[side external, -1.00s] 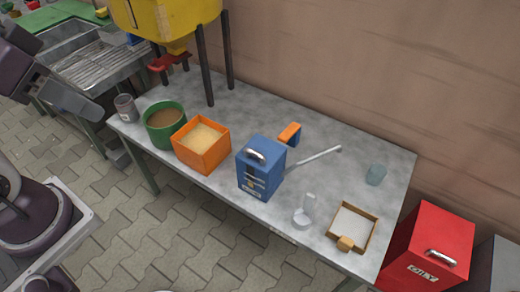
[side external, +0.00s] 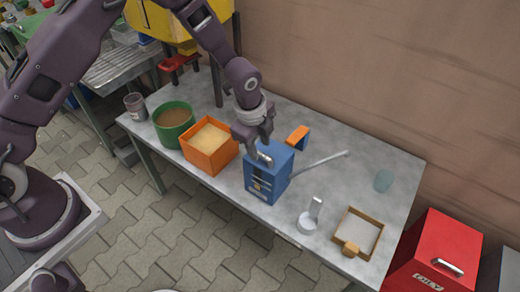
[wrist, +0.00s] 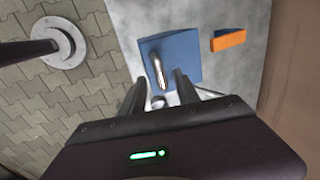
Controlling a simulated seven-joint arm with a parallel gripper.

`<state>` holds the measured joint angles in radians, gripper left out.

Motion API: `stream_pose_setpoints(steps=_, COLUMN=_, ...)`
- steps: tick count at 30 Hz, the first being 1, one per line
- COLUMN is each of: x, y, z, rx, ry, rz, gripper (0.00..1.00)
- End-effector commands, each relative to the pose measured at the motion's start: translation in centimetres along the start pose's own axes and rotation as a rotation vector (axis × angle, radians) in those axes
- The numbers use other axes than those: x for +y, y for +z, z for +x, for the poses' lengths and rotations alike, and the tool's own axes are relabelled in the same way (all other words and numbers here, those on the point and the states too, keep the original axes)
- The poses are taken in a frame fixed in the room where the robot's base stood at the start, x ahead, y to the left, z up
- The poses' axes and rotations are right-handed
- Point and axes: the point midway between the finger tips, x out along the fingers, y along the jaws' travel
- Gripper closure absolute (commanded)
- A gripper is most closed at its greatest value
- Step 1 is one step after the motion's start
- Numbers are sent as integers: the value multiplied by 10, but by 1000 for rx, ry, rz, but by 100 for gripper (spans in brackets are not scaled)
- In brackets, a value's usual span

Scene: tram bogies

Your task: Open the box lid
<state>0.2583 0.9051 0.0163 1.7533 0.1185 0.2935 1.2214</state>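A blue box (side external: 262,186) stands upright near the front edge of the grey table. Its lid looks closed and carries a silver handle (side external: 264,158) on top. In the wrist view the box top (wrist: 183,57) and handle (wrist: 157,70) are in front of my fingers. My gripper (side external: 257,146) is at the top of the box, close to the handle. In the wrist view my gripper (wrist: 159,80) is open, with the two dark fingers apart and the handle lying roughly between them. I cannot tell whether the fingers touch the lid.
An orange bin (side external: 208,148) and a green pot (side external: 173,122) stand left of the box. A blue-and-orange block (side external: 298,136) and a grey rod (side external: 320,162) lie behind and right. A white scoop (side external: 309,220) and a wooden tray (side external: 377,224) are further right. A red box (side external: 436,258) stands beside the table.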

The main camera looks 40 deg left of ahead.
Motion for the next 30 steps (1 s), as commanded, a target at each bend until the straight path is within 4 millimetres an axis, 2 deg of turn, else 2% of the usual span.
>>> stream_pose_setpoints(steps=3, x=0, y=1, z=19, rx=-2, ry=2, rz=0, gripper=62)
stream_pose_setpoints(steps=6, x=0, y=1, z=26, rx=-1, ry=0, rz=-2, gripper=62)
stream_pose_setpoints(steps=13, x=0, y=1, z=27, rx=-1, ry=0, rz=-2, gripper=62)
stream_pose_setpoints(steps=14, x=0, y=1, z=27, rx=-1, ry=0, rz=-2, gripper=66)
stream_pose_setpoints(steps=19, x=0, y=1, z=27, rx=-1, ry=0, rz=-3, gripper=100)
stream_pose_setpoints(steps=30, x=0, y=1, z=26, rx=-1, ry=1, rz=-3, gripper=100)
